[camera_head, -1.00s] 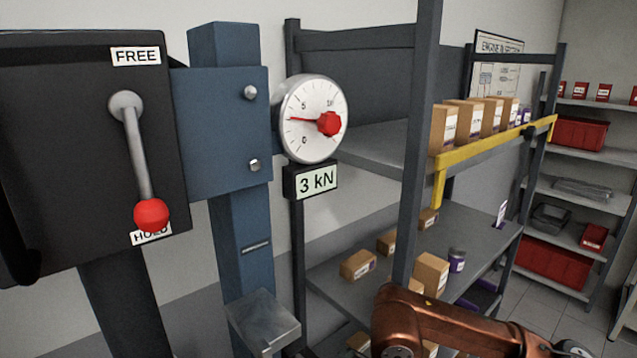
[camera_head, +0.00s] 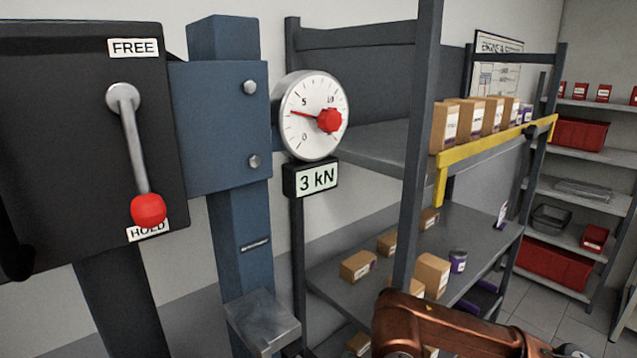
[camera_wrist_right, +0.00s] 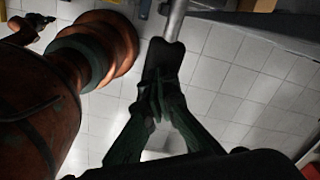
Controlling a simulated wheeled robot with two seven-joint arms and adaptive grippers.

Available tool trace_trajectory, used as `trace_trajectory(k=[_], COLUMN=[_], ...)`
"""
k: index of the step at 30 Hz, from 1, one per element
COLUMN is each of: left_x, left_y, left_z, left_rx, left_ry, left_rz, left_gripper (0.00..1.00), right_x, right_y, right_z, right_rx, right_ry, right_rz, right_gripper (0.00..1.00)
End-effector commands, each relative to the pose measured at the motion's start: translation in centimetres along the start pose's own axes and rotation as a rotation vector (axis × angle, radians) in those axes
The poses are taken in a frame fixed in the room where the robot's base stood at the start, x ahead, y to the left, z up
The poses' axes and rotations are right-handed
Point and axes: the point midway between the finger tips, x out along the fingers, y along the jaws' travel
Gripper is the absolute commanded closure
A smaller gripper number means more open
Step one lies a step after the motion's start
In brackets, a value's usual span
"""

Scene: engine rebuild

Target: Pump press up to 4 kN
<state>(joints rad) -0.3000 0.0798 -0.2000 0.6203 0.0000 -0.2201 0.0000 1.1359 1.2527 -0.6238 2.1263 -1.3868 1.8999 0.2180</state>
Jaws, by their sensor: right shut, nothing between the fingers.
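The press gauge (camera_head: 303,105) has a white dial with a red hub, and its needle points left and slightly up, below the 5 mark. The readout (camera_head: 317,180) under it says 3 kN. The red-knobbed lever (camera_head: 132,145) hangs down with its knob by the HOLD label. In the right wrist view, my right gripper (camera_wrist_right: 158,98) is shut and empty. Its fingertips overlap the dark grip (camera_wrist_right: 161,58) of a grey rod (camera_wrist_right: 175,18); I cannot tell whether they touch. My left gripper is not in view.
The blue press frame (camera_head: 240,225) stands beside the black lever panel (camera_head: 60,140). A grey rack (camera_head: 420,240) with cardboard boxes and a yellow edge bar stands to the right. My copper-coloured arm crosses the bottom right. Tiled floor shows in the wrist view.

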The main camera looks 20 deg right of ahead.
Motion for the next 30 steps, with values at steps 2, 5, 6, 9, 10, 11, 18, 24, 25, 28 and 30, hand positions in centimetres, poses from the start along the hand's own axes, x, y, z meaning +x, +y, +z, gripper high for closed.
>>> trace_trajectory(k=[2, 5, 6, 9, 10, 11, 18, 24, 25, 28, 30], left_x=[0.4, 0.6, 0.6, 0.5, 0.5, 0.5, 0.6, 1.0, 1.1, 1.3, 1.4], left_y=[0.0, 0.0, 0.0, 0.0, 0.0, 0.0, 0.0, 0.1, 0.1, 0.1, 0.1], left_z=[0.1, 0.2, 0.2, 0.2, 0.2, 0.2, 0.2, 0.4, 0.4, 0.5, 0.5], left_rx=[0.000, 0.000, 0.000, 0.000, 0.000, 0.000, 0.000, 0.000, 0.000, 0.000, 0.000], left_ry=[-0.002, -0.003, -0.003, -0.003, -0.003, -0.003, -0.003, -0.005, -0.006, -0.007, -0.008], left_rz=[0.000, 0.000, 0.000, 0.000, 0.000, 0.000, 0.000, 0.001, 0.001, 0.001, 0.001], left_gripper=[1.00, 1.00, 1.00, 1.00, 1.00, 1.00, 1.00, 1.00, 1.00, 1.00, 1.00], right_x=[0.5, 0.9, 0.9, 0.8, 0.8, 0.8, 0.9, 1.4, 1.5, 1.8, 2.0], right_y=[0.0, 0.0, 0.0, 0.0, 0.0, 0.0, 0.0, 0.0, 0.0, 0.0, 0.0], right_z=[0.0, 0.0, 0.0, 0.0, 0.0, 0.0, 0.0, 0.0, 0.0, 0.0, 0.0], right_rx=[0.001, 0.001, 0.001, 0.001, 0.001, 0.001, 0.001, 0.001, 0.001, 0.001, 0.001], right_ry=[0.000, 0.000, 0.000, 0.000, -0.001, -0.001, -0.001, 0.000, 0.000, 0.000, 0.000], right_rz=[0.000, 0.000, 0.000, 0.000, 0.000, 0.000, 0.000, 0.000, 0.001, 0.001, 0.001], right_gripper=[1.00, 1.00, 1.00, 1.00, 1.00, 1.00, 1.00, 1.00, 1.00, 1.00, 1.00])
